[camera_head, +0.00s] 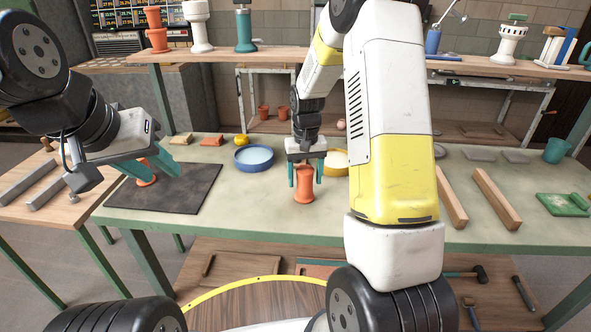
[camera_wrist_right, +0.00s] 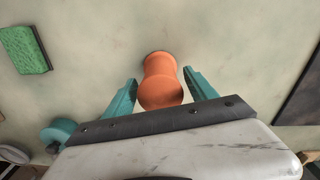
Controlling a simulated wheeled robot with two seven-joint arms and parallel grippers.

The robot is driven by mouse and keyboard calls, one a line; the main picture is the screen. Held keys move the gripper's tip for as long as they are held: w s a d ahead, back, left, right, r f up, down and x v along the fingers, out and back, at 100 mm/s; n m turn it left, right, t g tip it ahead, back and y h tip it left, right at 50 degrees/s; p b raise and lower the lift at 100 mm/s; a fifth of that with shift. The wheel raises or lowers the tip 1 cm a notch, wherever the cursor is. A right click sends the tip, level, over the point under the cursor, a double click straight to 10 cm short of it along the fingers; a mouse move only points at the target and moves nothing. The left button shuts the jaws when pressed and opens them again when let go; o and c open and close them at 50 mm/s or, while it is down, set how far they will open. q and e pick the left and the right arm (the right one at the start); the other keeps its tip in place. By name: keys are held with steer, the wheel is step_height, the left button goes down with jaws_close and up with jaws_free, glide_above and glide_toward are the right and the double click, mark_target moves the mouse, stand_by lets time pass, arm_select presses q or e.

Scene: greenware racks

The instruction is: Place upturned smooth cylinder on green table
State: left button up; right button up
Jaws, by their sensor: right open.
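An orange waisted cylinder (camera_head: 304,186) stands upright on the pale green table (camera_head: 250,215), near its middle front. It also shows in the right wrist view (camera_wrist_right: 161,80). My right gripper (camera_head: 305,180) is above it with its teal fingers open, one on each side of the cylinder. The wrist view shows gaps between the fingers and the orange sides. My left gripper (camera_head: 167,165) hangs over the dark mat at the left; its teal fingers overlap in view, so their opening is unclear. A small orange piece (camera_head: 146,180) shows beside them, partly hidden.
The dark mat (camera_head: 185,190) covers the table's left end. A blue bowl (camera_head: 254,157) and a yellow bowl (camera_head: 336,160) stand behind the cylinder. Wooden bars (camera_head: 495,197), a green pad (camera_head: 563,204) and a teal mug (camera_head: 556,150) are at the right. Several pieces stand on the back shelf.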

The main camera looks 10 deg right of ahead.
step_height(320, 180, up, 10)
steer(key=shift+r, duration=0.2)
steer(key=s+r+t+y, duration=0.1)
steer(key=s+r+t, duration=0.2)
steer(key=s+r, duration=0.7)
steer(key=s+a+r+t, duration=0.1)
steer(key=s, duration=0.6)
steer(key=s+a+r+t+y, duration=0.1)
steer(key=s+r+t, duration=0.1)
steer(key=s, duration=0.5)
steer(key=shift+s+r+n, duration=0.15)
steer(key=shift+r+n, duration=0.15)
steer(key=shift+n, duration=0.1)
